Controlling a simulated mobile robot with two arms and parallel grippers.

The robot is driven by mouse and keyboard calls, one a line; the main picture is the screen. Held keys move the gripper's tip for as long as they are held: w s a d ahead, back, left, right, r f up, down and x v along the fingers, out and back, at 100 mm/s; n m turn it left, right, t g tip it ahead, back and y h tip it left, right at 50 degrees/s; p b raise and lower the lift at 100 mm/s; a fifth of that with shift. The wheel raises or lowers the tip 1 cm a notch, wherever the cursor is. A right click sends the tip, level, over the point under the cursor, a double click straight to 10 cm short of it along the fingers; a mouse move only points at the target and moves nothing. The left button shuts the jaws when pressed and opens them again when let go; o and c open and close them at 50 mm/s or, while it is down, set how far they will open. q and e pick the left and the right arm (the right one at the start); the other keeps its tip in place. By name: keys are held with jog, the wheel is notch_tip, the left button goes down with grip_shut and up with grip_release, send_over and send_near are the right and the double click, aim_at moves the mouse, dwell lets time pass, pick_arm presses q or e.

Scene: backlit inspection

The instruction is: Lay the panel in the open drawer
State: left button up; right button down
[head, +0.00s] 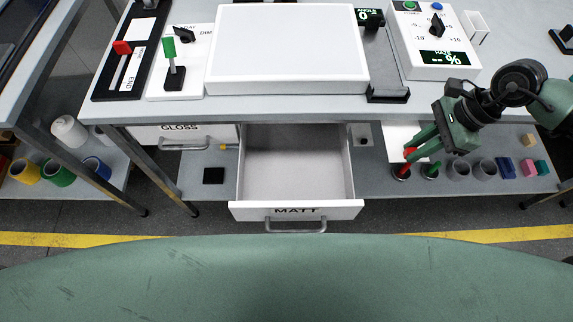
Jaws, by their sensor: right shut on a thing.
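The open drawer (296,209), labelled MATT, is pulled out below the bench and its grey inside is empty. My right gripper (412,148) is right of the drawer, in front of the bench edge, pointing down and left. It is shut on the white panel (398,132), a pale flat piece that shows behind and left of the fingers. The fingers hide part of the panel. My left gripper is out of view.
A white light box (288,48) and control boxes (433,40) stand on the bench. The GLOSS drawer (180,135) at left looks shut. The lower shelf holds red and green pieces, grey cups (484,170) and small blocks (506,168).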

jog(key=a+p, duration=0.5)
jog(key=a, duration=1.3)
jog(key=p, duration=0.2)
send_over(268, 179)
jog(key=d, duration=0.1)
jog(key=f+b, duration=0.2)
jog(key=f, duration=0.1)
jog(key=f+b, duration=0.2)
jog(key=f, duration=0.1)
jog(key=shift+d+f, duration=0.2)
jog(key=shift+f, duration=0.05)
jog(key=shift+f+b, duration=1.85)
jog(key=shift+f, duration=0.95)
jog(key=shift+r, duration=0.1)
jog(key=c, duration=1.4)
grip_release()
